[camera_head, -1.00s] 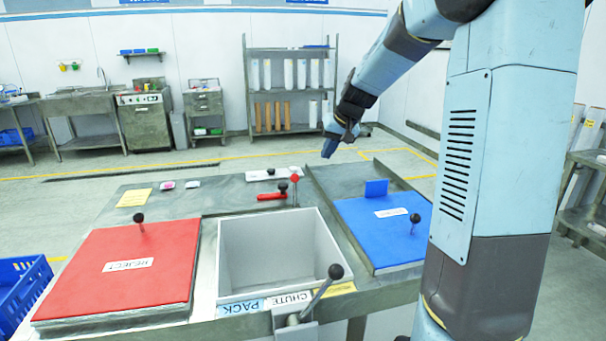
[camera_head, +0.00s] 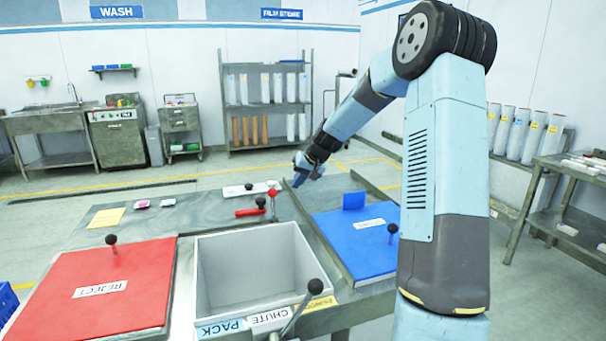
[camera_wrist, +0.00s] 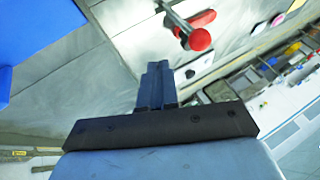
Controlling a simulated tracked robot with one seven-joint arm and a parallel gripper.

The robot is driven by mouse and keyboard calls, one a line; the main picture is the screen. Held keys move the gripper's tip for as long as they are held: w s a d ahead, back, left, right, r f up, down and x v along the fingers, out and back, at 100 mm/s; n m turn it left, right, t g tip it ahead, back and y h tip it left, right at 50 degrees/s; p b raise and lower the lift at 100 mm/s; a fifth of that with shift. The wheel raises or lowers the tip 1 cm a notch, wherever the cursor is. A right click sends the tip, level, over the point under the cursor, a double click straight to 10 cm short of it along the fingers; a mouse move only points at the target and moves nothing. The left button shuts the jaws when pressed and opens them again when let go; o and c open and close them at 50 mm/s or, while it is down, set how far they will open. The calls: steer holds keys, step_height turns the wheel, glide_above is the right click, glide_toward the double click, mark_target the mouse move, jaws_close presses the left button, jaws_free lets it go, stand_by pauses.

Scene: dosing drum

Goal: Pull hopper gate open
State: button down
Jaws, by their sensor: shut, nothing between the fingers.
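No part carries a readable hopper-gate label. My gripper (camera_head: 298,184) is shut and empty, pointing down over the far part of the grey table, right of a red ball knob (camera_head: 272,192) on a thin stem. In the wrist view, its closed dark fingers (camera_wrist: 156,78) show a gap to the red knob (camera_wrist: 200,40). A red bar handle (camera_head: 250,211) with a black knob lies just left of the stem. A blue plate (camera_head: 352,245) with a black knob and raised tab lies at right. A black-knobbed lever (camera_head: 301,310) stands at the front by the CHUTE label.
An open white-walled bin (camera_head: 215,270) sits mid-table. A red REJECT lid (camera_head: 60,290) with an upright black knob lies left of it. A raised grey rail (camera_head: 318,232) runs left of the blue plate. A yellow card (camera_head: 106,218) lies at back left.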

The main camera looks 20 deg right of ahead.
steer(key=a, duration=0.1)
steer(key=w+a+f, duration=0.1)
steer(key=a, duration=0.1)
steer(key=a+f, duration=0.1)
steer(key=shift+w+a+f, duration=0.1)
steer(key=shift+w+a, duration=0.15)
stand_by(0.3)
